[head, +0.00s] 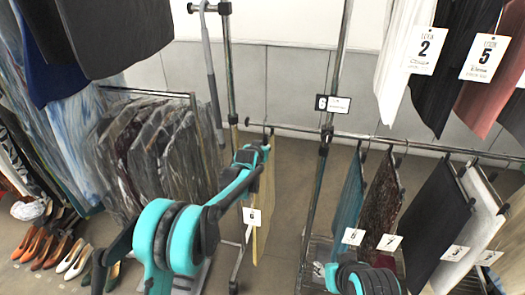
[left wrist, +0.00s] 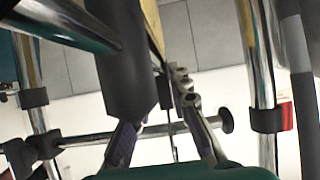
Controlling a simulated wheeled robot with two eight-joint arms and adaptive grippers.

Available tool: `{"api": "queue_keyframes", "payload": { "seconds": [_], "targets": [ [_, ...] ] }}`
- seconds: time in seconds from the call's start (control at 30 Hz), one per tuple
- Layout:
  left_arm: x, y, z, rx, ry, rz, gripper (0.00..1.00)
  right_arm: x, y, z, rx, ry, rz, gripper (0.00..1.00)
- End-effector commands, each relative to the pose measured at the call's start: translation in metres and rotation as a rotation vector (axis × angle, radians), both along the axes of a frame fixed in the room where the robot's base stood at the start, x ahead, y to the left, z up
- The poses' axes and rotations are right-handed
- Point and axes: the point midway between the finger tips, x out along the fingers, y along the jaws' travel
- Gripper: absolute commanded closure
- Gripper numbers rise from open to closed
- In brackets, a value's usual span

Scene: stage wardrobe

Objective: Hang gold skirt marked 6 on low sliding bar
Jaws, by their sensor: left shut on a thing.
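The gold skirt (head: 265,205) hangs upright, its white tag marked 6 (head: 252,216) at its left edge. My left gripper (head: 262,150) is shut on its hanger at the top, just below the left end of the low bar (head: 290,127). In the left wrist view, a gold strip of the skirt (left wrist: 153,22) shows above the fingers (left wrist: 172,115). A thin hook stands between the fingers, near the low bar (left wrist: 90,137) and its round end cap. I cannot tell whether the hook rests on the bar.
A sign marked 6 (head: 333,103) is on the rack post. A teal garment (head: 350,205), a dark red skirt marked 7 (head: 383,205) and a black skirt (head: 436,220) hang farther right. A grey garment rack (head: 160,150) stands left. Shoes (head: 75,260) line the floor.

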Motion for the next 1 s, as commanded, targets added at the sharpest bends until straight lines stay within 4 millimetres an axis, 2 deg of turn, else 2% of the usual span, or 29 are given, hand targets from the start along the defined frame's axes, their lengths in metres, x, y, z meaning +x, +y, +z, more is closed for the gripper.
{"api": "queue_keyframes", "payload": {
  "seconds": [0.4,1.0],
  "targets": [
    [0.02,-0.006,0.0,0.0,-0.001,0.0,1.0,0.0,0.0,0.003,0.0,0.0,0.0,0.6],
    [0.022,-0.006,-0.001,0.0,-0.001,0.0,1.0,0.0,0.0,0.002,0.0,0.0,0.0,0.6]
  ]
}}
